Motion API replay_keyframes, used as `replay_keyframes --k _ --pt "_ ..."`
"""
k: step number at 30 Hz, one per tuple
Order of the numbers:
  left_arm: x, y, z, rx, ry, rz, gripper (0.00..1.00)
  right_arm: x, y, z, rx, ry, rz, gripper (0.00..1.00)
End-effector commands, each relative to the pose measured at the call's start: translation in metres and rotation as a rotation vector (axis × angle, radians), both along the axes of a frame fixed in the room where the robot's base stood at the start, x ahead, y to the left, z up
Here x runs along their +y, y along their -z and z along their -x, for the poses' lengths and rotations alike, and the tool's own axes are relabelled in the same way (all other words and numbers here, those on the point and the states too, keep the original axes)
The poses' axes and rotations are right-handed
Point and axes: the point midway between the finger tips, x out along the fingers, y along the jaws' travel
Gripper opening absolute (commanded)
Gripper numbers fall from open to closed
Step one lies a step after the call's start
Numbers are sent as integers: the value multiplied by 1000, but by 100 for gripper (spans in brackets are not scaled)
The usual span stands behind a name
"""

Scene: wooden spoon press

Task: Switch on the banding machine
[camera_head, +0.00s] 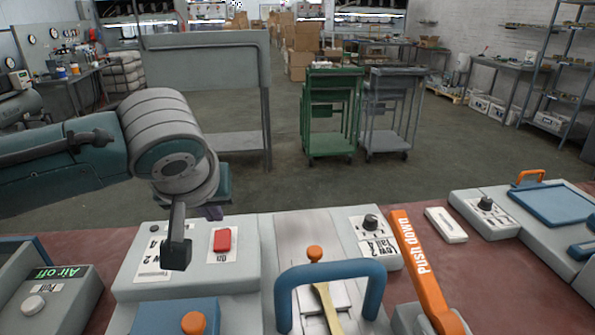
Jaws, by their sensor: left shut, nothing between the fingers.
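The banding machine's pale grey control box (245,282) stands on the bench in front of me. A red switch (222,239) sits on its top, on a white label with partly readable lettering. My left gripper (176,256) points down from the arm at the left, shut and empty. Its dark tip appears over the left part of the box, left of the red switch, and covers part of another white label (152,257). I cannot tell whether the tip touches the box. My right gripper is not in view.
A blue arched handle (331,268) stands over a channel with a wooden spoon (326,305). An orange "Push down" lever (418,262) rises to its right. A black knob (370,221) is beyond the handle. An "Air off" box (50,298) is at left.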

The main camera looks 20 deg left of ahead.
Motion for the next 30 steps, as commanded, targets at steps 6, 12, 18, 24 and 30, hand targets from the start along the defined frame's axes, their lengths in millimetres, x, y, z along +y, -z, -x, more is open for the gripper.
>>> replay_keyframes --k 6,12,18,24,30 --pt "-16 -22 26 -1 1 1 0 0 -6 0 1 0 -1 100" --pt "-23 -32 38 0 0 0 0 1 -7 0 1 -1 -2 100" --pt "-24 -34 40 0 -1 0 0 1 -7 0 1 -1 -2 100" --pt "-24 -33 40 0 -1 -1 0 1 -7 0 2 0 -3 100" --pt "-27 -32 42 6 9 3 0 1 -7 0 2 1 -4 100"
